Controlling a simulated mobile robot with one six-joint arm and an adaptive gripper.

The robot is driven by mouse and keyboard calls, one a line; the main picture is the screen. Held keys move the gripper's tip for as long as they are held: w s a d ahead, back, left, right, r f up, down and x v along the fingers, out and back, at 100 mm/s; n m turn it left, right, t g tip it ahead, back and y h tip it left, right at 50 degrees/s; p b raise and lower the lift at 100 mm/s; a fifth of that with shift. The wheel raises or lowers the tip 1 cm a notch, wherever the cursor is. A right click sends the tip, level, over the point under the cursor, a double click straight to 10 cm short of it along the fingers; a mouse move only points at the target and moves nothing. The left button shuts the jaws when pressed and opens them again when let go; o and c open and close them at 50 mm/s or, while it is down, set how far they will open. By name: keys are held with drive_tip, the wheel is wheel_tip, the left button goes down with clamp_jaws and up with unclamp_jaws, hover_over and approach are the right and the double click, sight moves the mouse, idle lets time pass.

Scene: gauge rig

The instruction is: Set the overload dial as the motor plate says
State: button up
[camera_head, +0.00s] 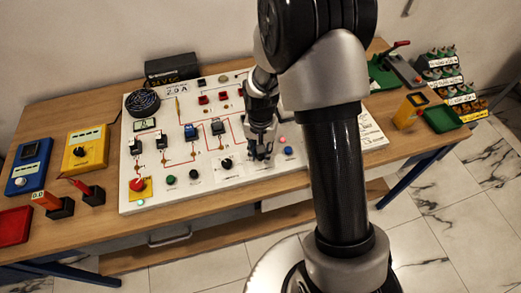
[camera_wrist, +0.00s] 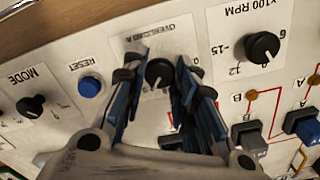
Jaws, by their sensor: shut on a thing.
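The overload dial (camera_wrist: 158,72) is a black round knob on a white label printed "OVERLOAD", at the top centre of the wrist view. My gripper (camera_wrist: 157,80) is shut on it, with one blue-lined finger on each side. In the head view my gripper (camera_head: 261,152) points down at the white panel (camera_head: 206,98), and the dial is mostly hidden behind the fingers. The dial's scale figures are too hidden or small to read. A motor plate (camera_head: 178,88) at the panel's upper left seems to read "2.0 A".
A blue RESET button (camera_wrist: 89,86) and a MODE knob (camera_wrist: 32,105) lie on one side of the dial. An RPM knob (camera_wrist: 262,47) and raised switch blocks (camera_wrist: 249,138) lie on the other. A yellow meter (camera_head: 85,150) stands left of the panel.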

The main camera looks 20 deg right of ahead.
idle(0.4)
drive_tip(key=o, duration=1.1)
wheel_tip(320, 180, up, 12)
drive_tip(key=shift+r, duration=0.1)
drive_tip(key=s+r+n+t, duration=0.2)
drive_tip(key=s+r, duration=0.7)
drive_tip(key=r, duration=0.2)
drive_tip(key=s+r+n+t, duration=0.1)
drive_tip(key=s, duration=0.3)
drive_tip(key=s+r+n, duration=0.1)
drive_tip(key=s+r, duration=0.1)
drive_tip(key=s, duration=0.2)
drive_tip(key=s+r+n+t, duration=0.1)
drive_tip(key=s, duration=0.4)
drive_tip(key=shift+r+n+t, duration=0.2)
drive_tip(key=shift+n+t, duration=0.1)
drive_tip(key=shift+n, duration=0.1)
